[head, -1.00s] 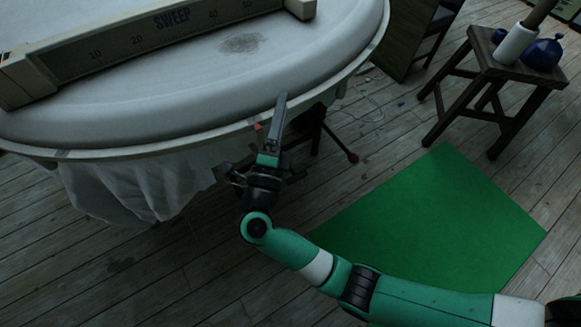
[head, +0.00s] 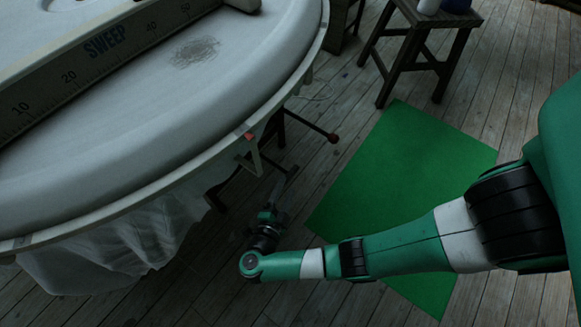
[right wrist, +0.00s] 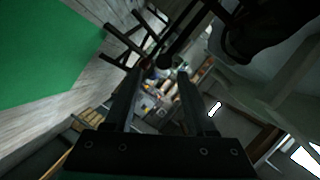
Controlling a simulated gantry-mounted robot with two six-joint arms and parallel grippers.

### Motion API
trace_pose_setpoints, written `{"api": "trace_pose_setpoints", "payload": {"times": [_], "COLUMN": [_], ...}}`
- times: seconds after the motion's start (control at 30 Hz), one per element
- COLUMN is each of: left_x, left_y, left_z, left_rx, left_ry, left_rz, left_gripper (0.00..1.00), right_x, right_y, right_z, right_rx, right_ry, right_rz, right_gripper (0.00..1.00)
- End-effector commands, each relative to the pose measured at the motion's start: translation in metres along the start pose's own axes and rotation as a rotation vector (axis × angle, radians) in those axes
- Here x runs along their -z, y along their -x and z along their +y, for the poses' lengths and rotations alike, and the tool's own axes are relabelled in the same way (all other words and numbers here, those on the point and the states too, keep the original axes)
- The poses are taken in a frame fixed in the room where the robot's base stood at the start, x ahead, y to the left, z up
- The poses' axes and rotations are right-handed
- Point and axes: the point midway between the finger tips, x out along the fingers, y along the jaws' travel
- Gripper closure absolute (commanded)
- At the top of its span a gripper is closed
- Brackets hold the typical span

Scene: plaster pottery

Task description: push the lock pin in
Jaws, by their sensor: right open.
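A small red piece (head: 249,136) sits on the rim of the big round white wheel-like table, above a thin bracket. I cannot tell if it is the lock pin; no pin shows clearly. My right gripper (head: 277,188) is below and right of the red piece, apart from the rim, fingers pointing up in the picture. In the right wrist view its two fingers (right wrist: 158,88) are spread, with nothing held between them. A dark rod with a round end (right wrist: 165,62) shows beyond the fingertips. My left gripper is not in view.
The round table (head: 130,130) fills the left, with a scale bar (head: 100,65) marked SWEEP across it and thin sheeting (head: 140,245) hanging below. A dark leg with a red foot (head: 332,138) juts out. A green mat (head: 400,170) lies on the floor; a stool (head: 425,40) stands behind.

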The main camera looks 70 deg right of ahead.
Motion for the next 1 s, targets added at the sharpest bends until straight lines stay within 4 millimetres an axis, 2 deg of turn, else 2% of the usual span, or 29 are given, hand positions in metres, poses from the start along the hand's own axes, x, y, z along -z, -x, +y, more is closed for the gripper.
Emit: {"api": "trace_pose_setpoints", "payload": {"times": [0.2,0.33,0.5,0.73,0.77,1.0], "left_x": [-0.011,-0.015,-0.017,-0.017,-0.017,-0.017], "left_y": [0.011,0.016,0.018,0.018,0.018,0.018], "left_z": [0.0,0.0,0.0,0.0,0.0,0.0], "left_rx": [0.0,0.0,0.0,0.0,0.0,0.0], "left_ry": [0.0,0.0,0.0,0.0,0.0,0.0], "left_rz": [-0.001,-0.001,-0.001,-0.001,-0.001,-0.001], "left_gripper": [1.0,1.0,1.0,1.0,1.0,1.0], "right_x": [-0.001,-0.001,-0.001,0.0,0.0,0.0], "right_y": [-0.052,-0.075,-0.088,-0.089,-0.089,-0.089], "right_z": [0.003,0.002,0.0,-0.001,-0.001,-0.001], "right_rx": [-0.003,-0.001,0.002,0.002,0.002,0.002], "right_ry": [-0.004,-0.004,-0.003,-0.003,-0.003,-0.003], "right_rz": [0.004,0.003,0.0,-0.001,-0.001,-0.002], "right_gripper": [0.44,0.44,0.44,0.44,0.46,0.89]}}
